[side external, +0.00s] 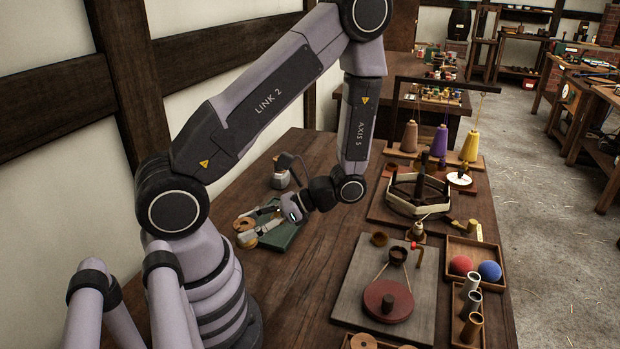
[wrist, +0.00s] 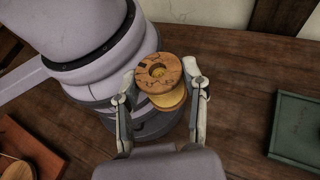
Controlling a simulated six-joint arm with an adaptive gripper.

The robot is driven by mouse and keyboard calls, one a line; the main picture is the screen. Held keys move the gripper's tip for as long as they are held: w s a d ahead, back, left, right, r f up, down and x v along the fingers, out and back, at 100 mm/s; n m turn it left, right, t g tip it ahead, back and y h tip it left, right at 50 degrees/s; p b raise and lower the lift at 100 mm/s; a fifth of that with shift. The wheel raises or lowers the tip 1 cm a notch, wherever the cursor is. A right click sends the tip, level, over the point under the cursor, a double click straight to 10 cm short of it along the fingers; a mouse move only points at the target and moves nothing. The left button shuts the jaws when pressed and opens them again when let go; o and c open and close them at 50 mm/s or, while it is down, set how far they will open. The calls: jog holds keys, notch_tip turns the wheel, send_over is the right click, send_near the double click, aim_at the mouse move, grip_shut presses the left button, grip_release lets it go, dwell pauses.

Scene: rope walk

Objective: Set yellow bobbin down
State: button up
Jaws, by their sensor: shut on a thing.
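The yellow bobbin (wrist: 165,97) has round wooden end discs with yellow thread between them. In the wrist view it sits between the two fingers of my gripper (wrist: 162,82), which is shut on it. One end disc with a dark centre hole faces the wrist camera. In the side view the bobbin (side external: 246,239) shows beside the green tray (side external: 283,238), with my gripper (side external: 250,228) reaching to it from the right. I cannot tell whether the bobbin touches the table or hangs just above it.
The green tray (wrist: 296,128) is at the right in the wrist view, and a brown tray (wrist: 30,140) at lower left. My base stands close to the bobbin. A grey board with a red disc (side external: 388,301) lies to the right. Bare table (side external: 300,290) lies between.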

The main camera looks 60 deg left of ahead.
jog(key=w+a+f+m+t+y, duration=0.4)
jog(key=w+a+m+t+y, duration=0.6)
jog(key=m, duration=0.3)
jog(key=w+d+f+m+t, duration=0.2)
jog(key=t, duration=0.1)
jog(key=w+d+f+m+t+h, duration=0.1)
jog(key=w+f+m+t, duration=0.1)
jog(key=m+t, duration=0.1)
jog(key=w+d+f+m+t, duration=0.2)
jog(key=f+t, duration=0.1)
jog(key=shift+w+d+m+h, duration=0.15)
jog(key=shift+d+m+h, duration=0.15)
jog(key=shift+d+h, duration=0.1)
jog(key=shift+m+t, duration=0.3)
jog(key=shift+t, duration=0.2)
jog(key=f, duration=0.4)
jog(key=shift+w+d+f, duration=0.2)
jog(key=shift+d, duration=0.05)
jog(key=shift+f, duration=0.55)
jog(key=shift+f, duration=0.1)
jog(key=o, duration=1)
